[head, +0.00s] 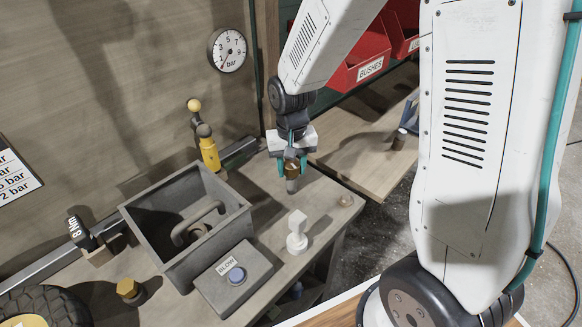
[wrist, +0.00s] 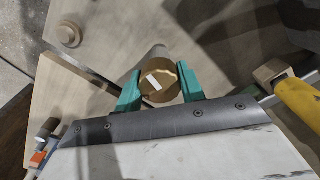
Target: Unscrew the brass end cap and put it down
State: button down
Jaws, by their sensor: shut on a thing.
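The brass end cap (head: 292,169) is between the teal fingers of my gripper (head: 291,165), above the wooden bench. A grey metal cylinder (head: 292,185) shows directly below the cap; I cannot tell whether the two are still threaded together. In the wrist view my gripper (wrist: 160,90) is shut on the round cap (wrist: 158,92), which has a white mark on its face. The grey cylinder (wrist: 157,55) shows behind the cap there.
A grey open bin (head: 165,258) holding a dark handled object stands left of my gripper. A BLOW button box (head: 232,280), a white fitting (head: 297,235) and a yellow tool (head: 208,150) are nearby. A brass hex piece (head: 130,291) sits front left. Bench is clear around the cylinder.

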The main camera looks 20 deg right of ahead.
jog(key=n, duration=0.4)
jog(key=shift+n, duration=0.4)
jog(key=n, duration=0.3)
jog(key=shift+r+n, duration=0.1)
jog(key=shift+n, duration=0.2)
jog(key=n, duration=0.4)
jog(key=shift+n, duration=0.4)
jog(key=n, duration=0.4)
jog(key=shift+r, duration=0.6)
jog(key=shift+r, duration=0.5)
